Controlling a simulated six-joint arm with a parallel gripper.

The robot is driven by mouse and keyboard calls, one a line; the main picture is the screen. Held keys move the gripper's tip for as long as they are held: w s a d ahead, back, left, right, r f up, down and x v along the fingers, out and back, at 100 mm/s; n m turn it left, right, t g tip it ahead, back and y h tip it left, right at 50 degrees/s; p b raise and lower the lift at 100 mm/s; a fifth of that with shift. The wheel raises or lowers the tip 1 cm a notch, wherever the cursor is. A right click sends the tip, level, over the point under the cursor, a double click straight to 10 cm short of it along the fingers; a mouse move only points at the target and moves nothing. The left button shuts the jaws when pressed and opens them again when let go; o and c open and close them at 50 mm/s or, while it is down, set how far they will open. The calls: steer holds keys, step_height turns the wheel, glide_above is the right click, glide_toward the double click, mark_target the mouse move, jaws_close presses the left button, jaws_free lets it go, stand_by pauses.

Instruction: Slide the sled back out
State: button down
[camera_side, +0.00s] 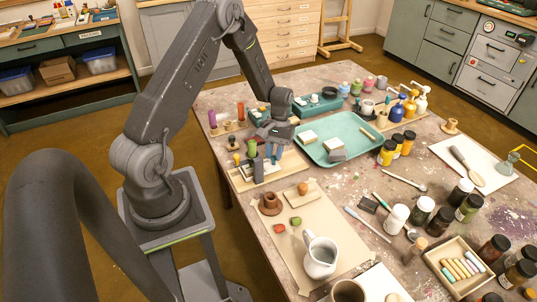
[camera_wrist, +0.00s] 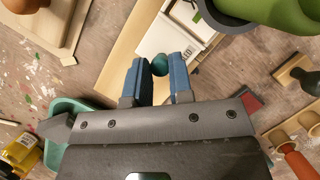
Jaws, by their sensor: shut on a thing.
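My gripper (camera_wrist: 160,80) has its two blue fingers shut on a small round teal knob (camera_wrist: 160,64), which appears to be the sled's handle. In the side view my gripper (camera_side: 272,153) is low over a pale wooden board (camera_side: 292,165) near the table's left edge. A white flat piece with dark edges (camera_wrist: 176,38), likely the sled or its track, lies beyond the knob on the wooden board (camera_wrist: 128,50) in the wrist view. The fingers hide where the knob joins it. A dark grey cup-like part with a green rounded top (camera_wrist: 285,12) stands beside it.
A teal tray (camera_side: 345,128) with white and grey blocks stands right of the board. A small rack with a purple cylinder (camera_side: 212,119) stands behind. A brown sheet (camera_side: 290,240) with a white jug (camera_side: 320,258) lies in front. Jars crowd the right.

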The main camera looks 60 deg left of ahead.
steer(key=w, duration=0.8)
steer(key=shift+w, duration=0.3)
steer(key=c, duration=1)
jaws_free()
steer(key=shift+c, duration=0.2)
steer(key=v, duration=1.3)
steer(key=shift+w+a+r, duration=0.1)
steer(key=shift+r, duration=0.3)
